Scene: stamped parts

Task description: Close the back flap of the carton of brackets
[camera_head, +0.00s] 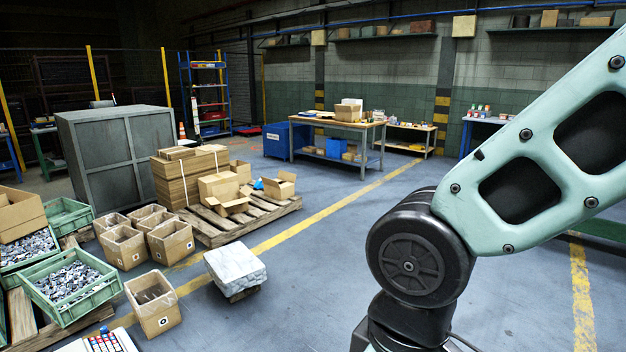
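An open brown carton (155,311) with a round dark mark on its front stands on the floor at the lower left. Some dark contents show inside it, too small to name for certain as brackets. Its flaps are hard to make out, and I cannot tell how the back flap stands. My arm fills the right side of the view, but my gripper is out of the picture.
Several open cartons (123,248) stand behind. Green crates (74,304) of metal parts are at left. A pale wrapped block (236,268) sits right of the near carton. A loaded pallet (228,232) lies farther back. The central floor is clear.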

